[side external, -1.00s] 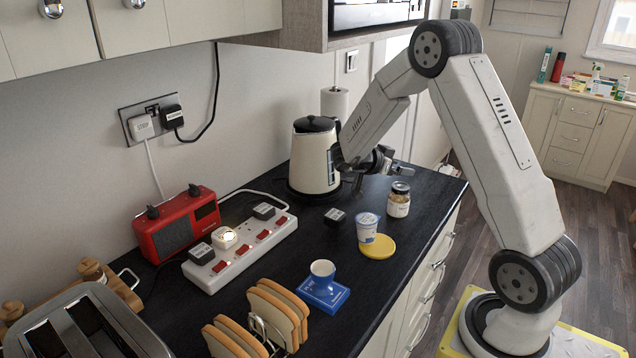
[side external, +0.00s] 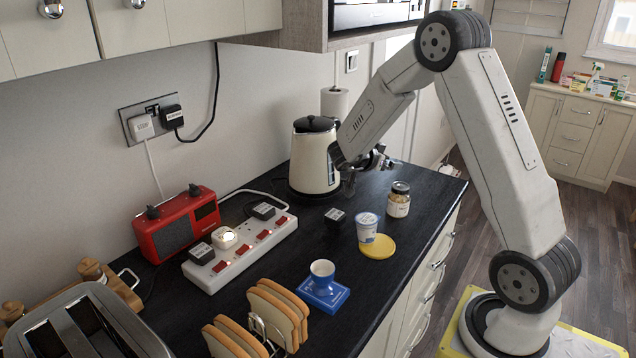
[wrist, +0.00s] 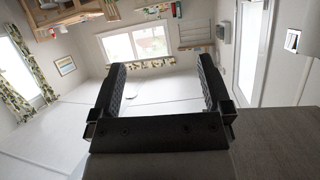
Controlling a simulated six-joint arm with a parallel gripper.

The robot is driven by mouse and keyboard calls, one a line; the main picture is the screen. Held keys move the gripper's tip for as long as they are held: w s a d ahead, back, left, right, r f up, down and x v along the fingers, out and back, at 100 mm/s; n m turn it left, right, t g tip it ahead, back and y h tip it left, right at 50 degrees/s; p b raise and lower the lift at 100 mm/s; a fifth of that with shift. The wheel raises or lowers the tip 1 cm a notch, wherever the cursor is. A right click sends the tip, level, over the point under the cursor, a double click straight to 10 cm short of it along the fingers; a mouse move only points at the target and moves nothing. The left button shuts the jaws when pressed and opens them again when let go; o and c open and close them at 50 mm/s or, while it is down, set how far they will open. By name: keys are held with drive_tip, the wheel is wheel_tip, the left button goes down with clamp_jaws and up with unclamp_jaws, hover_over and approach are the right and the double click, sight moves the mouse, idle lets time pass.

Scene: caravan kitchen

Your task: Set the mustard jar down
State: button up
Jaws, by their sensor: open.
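The mustard jar (side external: 398,203), a glass jar with a dark lid and a pale label, stands upright on the black countertop (side external: 340,300) toward its right edge. My gripper (side external: 385,160) is above and behind the jar, apart from it, near the kettle. In the wrist view my gripper (wrist: 162,95) shows two dark fingers spread wide with nothing between them. The jar does not show in the wrist view.
A cream kettle (side external: 314,160) stands left of my gripper. A power strip (side external: 240,250), red radio (side external: 178,224) and blue box with cup (side external: 322,288) lie further left.

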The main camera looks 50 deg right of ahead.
drive_tip(key=w+a+r+n+t+y, duration=0.1)
drive_tip(key=w+a+n+t+y, duration=0.1)
drive_tip(key=w+a+n+t, duration=0.5)
drive_tip(key=a+f+n+t+y, duration=0.1)
drive_tip(key=a+n+t+y, duration=0.5)
drive_tip(key=a, duration=0.7)
drive_tip(key=s+a+f+n+g+y, duration=0.2)
drive_tip(key=s+a+n+g, duration=0.1)
drive_tip(key=s, duration=0.5)
drive_tip(key=s+a+f+n+g+y, duration=0.2)
drive_tip(key=s+a+n+g+y, duration=0.1)
drive_tip(key=s+a, duration=0.4)
drive_tip(key=n+g, duration=0.1)
drive_tip(key=g, duration=0.1)
drive_tip(key=shift+s+a+f+g, duration=0.3)
drive_tip(key=shift+s+a+f, duration=0.05)
drive_tip(key=shift+s+f, duration=0.05)
